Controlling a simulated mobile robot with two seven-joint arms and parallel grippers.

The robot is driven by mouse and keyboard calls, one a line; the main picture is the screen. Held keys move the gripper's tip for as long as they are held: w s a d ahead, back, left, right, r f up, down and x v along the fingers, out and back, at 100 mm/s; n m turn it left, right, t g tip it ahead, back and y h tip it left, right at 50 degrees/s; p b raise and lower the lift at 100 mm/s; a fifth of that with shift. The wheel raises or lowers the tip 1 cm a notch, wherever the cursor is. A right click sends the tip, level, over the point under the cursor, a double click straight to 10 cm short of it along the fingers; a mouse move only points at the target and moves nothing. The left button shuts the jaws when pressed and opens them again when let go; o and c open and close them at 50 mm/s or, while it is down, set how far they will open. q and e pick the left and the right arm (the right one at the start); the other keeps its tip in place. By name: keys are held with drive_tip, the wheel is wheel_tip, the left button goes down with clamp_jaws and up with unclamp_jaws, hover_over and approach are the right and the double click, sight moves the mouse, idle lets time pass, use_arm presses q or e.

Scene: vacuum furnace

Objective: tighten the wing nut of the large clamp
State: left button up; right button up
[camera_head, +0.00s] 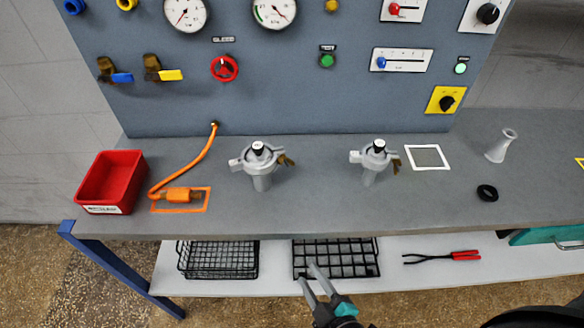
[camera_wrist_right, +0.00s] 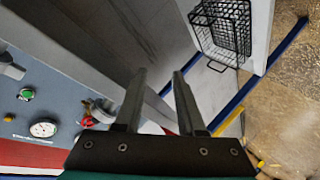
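Two grey clamps stand on the grey bench in the head view. The left one, the large clamp (camera_head: 262,180), looks slightly bigger, and its brass wing nut (camera_head: 286,160) sticks out to the right. The smaller clamp (camera_head: 370,178) stands further right with its own brass wing nut (camera_head: 396,166). How tight either nut is, I cannot tell. My right gripper (camera_head: 309,274) is open and empty at the front of the bench, below and right of the large clamp in the picture, apart from it. Its parted fingers also show in the right wrist view (camera_wrist_right: 160,74). My left gripper is not in view.
A red bin (camera_head: 80,192), an orange hose (camera_head: 193,165), a white square outline (camera_head: 427,168), a black ring (camera_head: 487,192) and a pale funnel-like piece (camera_head: 496,153) are on the bench. The lower shelf holds a wire basket (camera_head: 180,262), a black grid (camera_head: 337,257) and red-handled tongs (camera_head: 465,255).

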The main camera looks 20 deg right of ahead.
wheel_tip(320, 180, up, 16)
drive_tip(key=w+d+n+t, duration=0.2)
drive_tip(key=n+t, duration=0.1)
drive_tip(key=t, duration=0.1)
approach(288, 165)
drive_tip(key=shift+t, duration=0.3)
drive_tip(key=w, duration=0.8)
drive_tip(key=shift+a+f+b, duration=0.3)
drive_tip(key=shift+a+b, duration=0.1)
clamp_jaws()
